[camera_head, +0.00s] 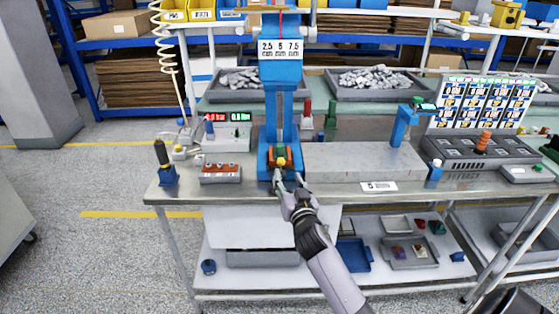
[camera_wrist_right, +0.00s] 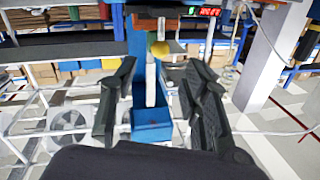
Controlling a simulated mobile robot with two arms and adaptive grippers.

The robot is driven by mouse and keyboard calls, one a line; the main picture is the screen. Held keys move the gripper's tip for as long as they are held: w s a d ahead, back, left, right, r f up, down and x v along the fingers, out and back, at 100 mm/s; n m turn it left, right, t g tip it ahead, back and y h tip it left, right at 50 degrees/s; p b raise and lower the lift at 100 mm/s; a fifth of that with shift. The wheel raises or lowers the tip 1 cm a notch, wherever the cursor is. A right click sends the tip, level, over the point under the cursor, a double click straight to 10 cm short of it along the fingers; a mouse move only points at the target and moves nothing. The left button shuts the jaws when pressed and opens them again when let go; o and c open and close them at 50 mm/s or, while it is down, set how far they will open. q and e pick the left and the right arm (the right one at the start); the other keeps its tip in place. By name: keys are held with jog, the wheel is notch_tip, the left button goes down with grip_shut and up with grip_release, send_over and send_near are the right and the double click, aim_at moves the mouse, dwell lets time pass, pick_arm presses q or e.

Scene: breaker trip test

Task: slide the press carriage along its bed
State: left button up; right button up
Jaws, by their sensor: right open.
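The blue press (camera_head: 281,70) stands at the front of the workbench, with a column and a head plate marked 2.5, 5, 7.5. Its blue bed (camera_head: 264,165) runs toward me; the bed's front end (camera_wrist_right: 152,124) also shows in the right wrist view. The orange carriage (camera_head: 273,153) with a yellow knob (camera_head: 281,161) sits on the bed under the head; the knob (camera_wrist_right: 159,48) shows ahead in the wrist view. My right gripper (camera_head: 287,180) is open, its fingers apart at the bed's front end, with the knob beyond them and nothing held. My left gripper is out of view.
A grey block (camera_head: 350,161) lies right of the press. A grey unit with orange buttons (camera_head: 220,173) and a box with red and green displays (camera_head: 229,137) stand left. Parts trays (camera_head: 373,95) are behind. A grey panel (camera_head: 480,153) is at right.

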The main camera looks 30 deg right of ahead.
aim_at(282, 165)
jog(key=x, duration=0.9)
jog(key=shift+w, duration=0.2)
jog(key=shift+c, duration=0.2)
grip_shut()
dwell(0.4)
